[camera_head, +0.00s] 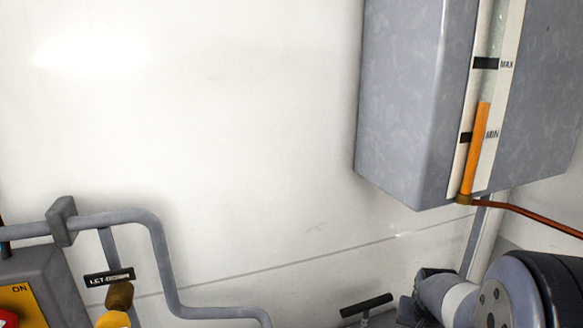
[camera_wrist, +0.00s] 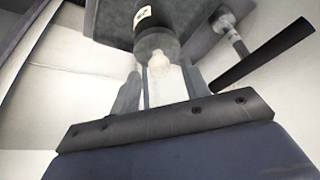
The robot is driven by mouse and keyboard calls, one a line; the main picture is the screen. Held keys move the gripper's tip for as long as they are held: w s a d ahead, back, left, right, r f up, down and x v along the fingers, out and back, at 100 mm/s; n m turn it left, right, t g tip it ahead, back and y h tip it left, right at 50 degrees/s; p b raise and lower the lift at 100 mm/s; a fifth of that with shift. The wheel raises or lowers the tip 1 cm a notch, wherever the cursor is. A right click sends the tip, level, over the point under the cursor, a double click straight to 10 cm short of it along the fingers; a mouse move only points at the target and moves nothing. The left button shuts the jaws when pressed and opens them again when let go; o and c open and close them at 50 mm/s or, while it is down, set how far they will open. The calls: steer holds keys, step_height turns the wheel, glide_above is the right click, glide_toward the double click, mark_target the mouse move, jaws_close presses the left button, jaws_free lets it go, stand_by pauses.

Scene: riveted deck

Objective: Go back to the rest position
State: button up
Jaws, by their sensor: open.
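My gripper (camera_wrist: 160,78) shows in the wrist view, with its two grey fingers standing apart above a dark screwed bar. It is open, and I see nothing held between the fingers. Beyond them is a grey cylindrical fitting (camera_wrist: 156,42) with a pale rounded tip and a small label above; I cannot tell whether the fingers touch it. In the head view my arm is at the lower right, and the gripper itself is not clearly seen there.
A grey tank (camera_head: 410,100) with an orange level gauge (camera_head: 477,150) hangs on the white wall. A black T-handle (camera_head: 366,305) is beside my arm. Grey pipes (camera_head: 160,255), a yellow-brown valve (camera_head: 118,300) and a switch box (camera_head: 45,270) are lower left. Space before the middle wall is clear.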

steer(key=shift+x, duration=0.85)
steer(key=shift+s+r, duration=0.1)
steer(key=shift+r, duration=1.35)
